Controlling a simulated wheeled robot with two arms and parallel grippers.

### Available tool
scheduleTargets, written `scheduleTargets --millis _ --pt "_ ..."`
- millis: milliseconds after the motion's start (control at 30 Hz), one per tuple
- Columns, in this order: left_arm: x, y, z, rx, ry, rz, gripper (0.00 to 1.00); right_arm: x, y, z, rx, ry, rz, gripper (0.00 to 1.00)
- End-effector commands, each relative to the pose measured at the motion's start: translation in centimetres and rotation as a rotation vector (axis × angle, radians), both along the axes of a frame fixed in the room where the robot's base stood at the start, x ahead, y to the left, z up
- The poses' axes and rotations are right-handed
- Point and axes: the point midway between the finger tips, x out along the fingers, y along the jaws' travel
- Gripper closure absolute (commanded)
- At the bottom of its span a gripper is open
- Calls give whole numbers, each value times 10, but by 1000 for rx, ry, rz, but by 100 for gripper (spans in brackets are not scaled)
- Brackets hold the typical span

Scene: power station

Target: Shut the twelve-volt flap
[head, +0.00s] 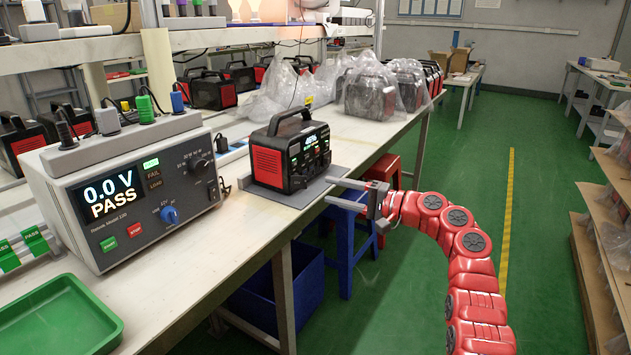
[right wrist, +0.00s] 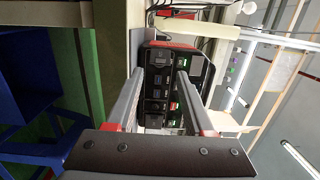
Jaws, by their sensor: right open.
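A black and red power station (head: 288,152) with a carry handle stands upright on a grey mat on the bench. Its front panel, with a lit display and sockets, faces right, toward my right gripper (head: 332,190). In the right wrist view the panel (right wrist: 160,95) appears turned sideways, with several ports and covers between and beyond the fingers. I cannot tell which cover is the twelve-volt flap or how far open it is. My right gripper is open and empty, its two fingers (right wrist: 160,74) pointing at the panel. My left gripper is not in view.
A tester (head: 135,185) reading 0.0 V PASS stands left of the station. A green tray (head: 58,318) lies at the front left. Plastic-wrapped units (head: 370,95) stand farther back. A blue stool (head: 345,235) and a red stool (head: 385,172) are beside the bench. The green aisle is clear.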

Motion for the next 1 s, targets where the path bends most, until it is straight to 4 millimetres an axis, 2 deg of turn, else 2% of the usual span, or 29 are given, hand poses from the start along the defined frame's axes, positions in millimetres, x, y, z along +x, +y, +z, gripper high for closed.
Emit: scheduleTargets --millis 33,100,300,500,767,800,900,967,1000 --pt "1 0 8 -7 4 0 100 -6 -14 2 1 1 -7 48" --pt "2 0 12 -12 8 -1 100 -16 -30 3 1 -1 -5 48" --pt "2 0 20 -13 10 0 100 -36 -65 1 1 2 -6 48" --pt "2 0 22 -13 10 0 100 -46 -79 0 1 1 -2 48" --pt "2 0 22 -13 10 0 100 -47 -81 -1 1 1 -2 48" --pt "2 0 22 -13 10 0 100 -47 -81 0 0 0 -2 49" --pt "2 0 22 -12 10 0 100 -42 -82 -6 1 3 -23 67" --pt "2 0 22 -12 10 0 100 -32 -86 -17 3 7 -74 78" --pt "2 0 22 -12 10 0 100 -22 -89 -30 0 13 -125 85"
